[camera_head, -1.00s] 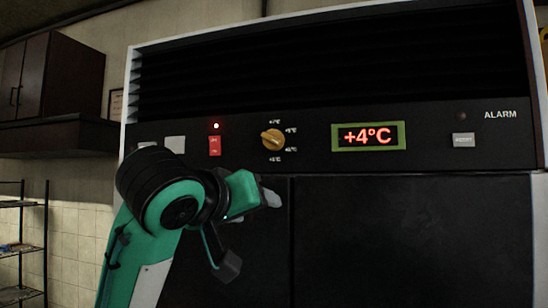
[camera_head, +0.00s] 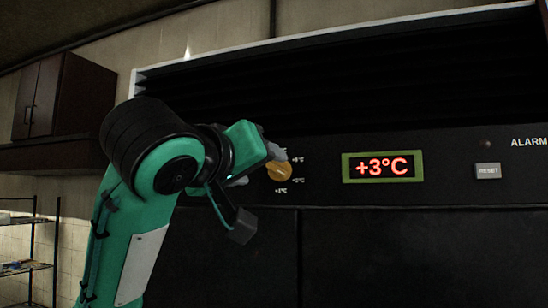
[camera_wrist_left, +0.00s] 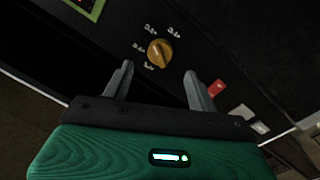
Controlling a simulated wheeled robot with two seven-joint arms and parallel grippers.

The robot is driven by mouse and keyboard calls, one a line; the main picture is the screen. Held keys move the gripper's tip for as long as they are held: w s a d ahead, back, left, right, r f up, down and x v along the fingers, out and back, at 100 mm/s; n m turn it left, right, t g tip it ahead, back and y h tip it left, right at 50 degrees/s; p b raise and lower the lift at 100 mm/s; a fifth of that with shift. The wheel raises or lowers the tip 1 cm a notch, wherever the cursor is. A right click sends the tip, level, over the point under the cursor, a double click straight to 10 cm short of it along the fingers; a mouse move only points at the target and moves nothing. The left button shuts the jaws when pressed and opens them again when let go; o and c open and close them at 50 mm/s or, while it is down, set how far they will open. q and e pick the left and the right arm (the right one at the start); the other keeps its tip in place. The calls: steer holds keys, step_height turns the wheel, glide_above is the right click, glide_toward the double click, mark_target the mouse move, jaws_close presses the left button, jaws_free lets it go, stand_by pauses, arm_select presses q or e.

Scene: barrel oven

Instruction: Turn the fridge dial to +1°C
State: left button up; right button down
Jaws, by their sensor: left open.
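The yellow-orange fridge dial (camera_head: 279,171) is on the black control panel, with small white temperature marks around it. The display (camera_head: 382,166) in its green frame reads +3°C. My left gripper (camera_head: 262,167) is in front of the panel at the dial's left, and one finger overlaps the dial's upper edge in the head view. In the left wrist view the gripper (camera_wrist_left: 158,72) is open and the dial (camera_wrist_left: 159,52) shows beyond the gap between the fingertips. I cannot tell whether a finger touches the dial. My right gripper is not in view.
A reset button (camera_head: 488,171) and an alarm lamp are right of the display. A red switch (camera_wrist_left: 217,88) shows beside a finger in the left wrist view; my arm hides it in the head view. Dark vent slats (camera_head: 350,85) are above the panel. A wall cabinet (camera_head: 62,97) is at left.

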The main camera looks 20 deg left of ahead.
mark_target(275, 170)
arm_select(q)
steer(key=w, duration=0.2)
steer(key=w+p, duration=0.2)
steer(key=w, duration=0.1)
steer(key=shift+w+d+r, duration=0.1)
steer(key=shift+w+d, duration=0.15)
steer(key=shift+w, duration=0.1)
steer(key=shift+w+d, duration=0.1)
steer(key=shift+w, duration=0.4)
steer(key=c, duration=1)
